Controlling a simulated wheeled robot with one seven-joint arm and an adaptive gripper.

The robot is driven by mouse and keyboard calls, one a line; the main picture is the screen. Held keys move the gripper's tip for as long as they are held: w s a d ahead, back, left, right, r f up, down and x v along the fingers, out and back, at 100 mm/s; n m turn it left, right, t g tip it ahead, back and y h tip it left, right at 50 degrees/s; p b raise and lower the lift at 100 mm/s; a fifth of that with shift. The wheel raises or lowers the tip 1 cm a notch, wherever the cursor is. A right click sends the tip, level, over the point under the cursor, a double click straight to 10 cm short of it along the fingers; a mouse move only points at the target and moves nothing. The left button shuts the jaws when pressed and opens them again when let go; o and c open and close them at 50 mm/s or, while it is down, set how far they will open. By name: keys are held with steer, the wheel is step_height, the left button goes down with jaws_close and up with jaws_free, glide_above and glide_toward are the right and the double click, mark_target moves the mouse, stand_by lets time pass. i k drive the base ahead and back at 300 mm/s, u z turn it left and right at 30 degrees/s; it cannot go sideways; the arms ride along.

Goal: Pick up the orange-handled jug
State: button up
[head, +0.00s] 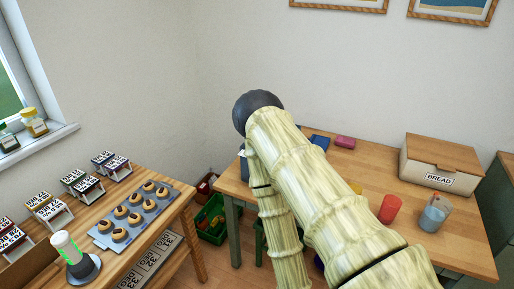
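A small clear jug-like vessel (434,215) with bluish contents stands upright on the wooden table at the right of the head view, in front of the bread box. Its handle colour is too small to tell, and I see no clearly orange handle. My own pale, ridged arm with a dark round joint crosses the middle of the view and hides part of the table. My gripper is not in view. Anything behind the arm on the table is hidden.
A red cup (390,208) stands just left of the vessel. A bread box (440,165) is behind it. A pink block (345,142) lies at the table's back. At left, a wooden bench holds a tray of buns (103,238), card stands and a green-lit lamp (70,250).

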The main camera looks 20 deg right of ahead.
mark_target(438, 208)
steer(key=u, duration=0.1)
steer(key=k, duration=0.3)
steer(key=z, duration=0.4)
steer(key=i, duration=0.25)
steer(key=z, duration=1.85)
